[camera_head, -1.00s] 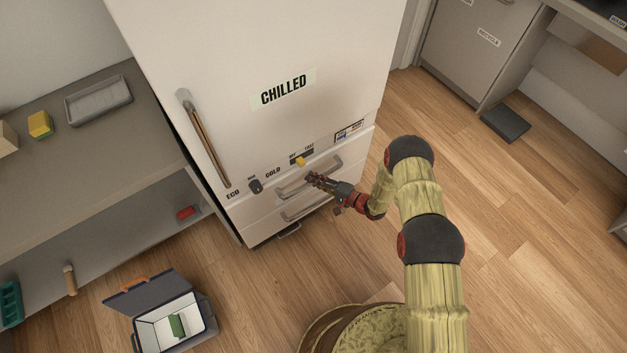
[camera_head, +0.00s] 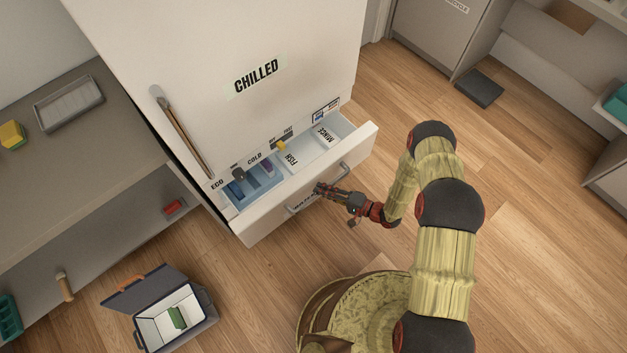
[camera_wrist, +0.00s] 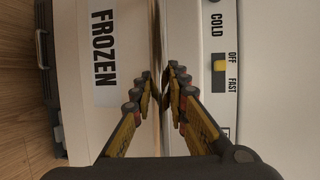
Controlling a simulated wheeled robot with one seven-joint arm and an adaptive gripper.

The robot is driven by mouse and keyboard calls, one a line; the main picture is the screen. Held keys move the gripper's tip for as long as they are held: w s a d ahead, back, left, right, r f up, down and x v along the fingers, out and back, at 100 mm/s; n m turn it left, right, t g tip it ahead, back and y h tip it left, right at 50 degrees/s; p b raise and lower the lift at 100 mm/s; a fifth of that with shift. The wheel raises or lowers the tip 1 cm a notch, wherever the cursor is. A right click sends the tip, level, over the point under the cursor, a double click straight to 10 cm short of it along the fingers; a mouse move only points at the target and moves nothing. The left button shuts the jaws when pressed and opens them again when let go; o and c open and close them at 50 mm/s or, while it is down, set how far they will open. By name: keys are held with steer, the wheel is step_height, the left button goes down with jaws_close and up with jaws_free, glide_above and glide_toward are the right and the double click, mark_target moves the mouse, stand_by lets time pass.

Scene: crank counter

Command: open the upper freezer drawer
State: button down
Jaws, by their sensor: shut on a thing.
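The upper freezer drawer (camera_head: 262,224) is pulled out from the white fridge, and its inside shows from above. It has compartments labelled FISH and MINCE, with blue items (camera_head: 255,182) in the left part. A silver bar handle (camera_head: 345,172) runs across its front. My gripper (camera_head: 320,189) is shut on this handle near its middle. In the wrist view the fingers (camera_wrist: 160,92) close around the handle bar (camera_wrist: 157,35), beside the FROZEN label (camera_wrist: 104,50). The fingers hide part of the bar.
The fridge door (camera_head: 235,45) labelled CHILLED is shut above, with dials and a yellow slider (camera_head: 281,145) below it. An open cooler box (camera_head: 165,318) stands on the floor at lower left. A grey shelf unit (camera_head: 100,235) is left.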

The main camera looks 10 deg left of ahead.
steer(key=s+d, duration=1.5)
steer(key=d, duration=0.3)
steer(key=shift+f, duration=0.1)
steer(key=c, duration=1.7)
jaws_free()
steer(key=shift+a, duration=0.1)
steer(key=v, duration=1.2)
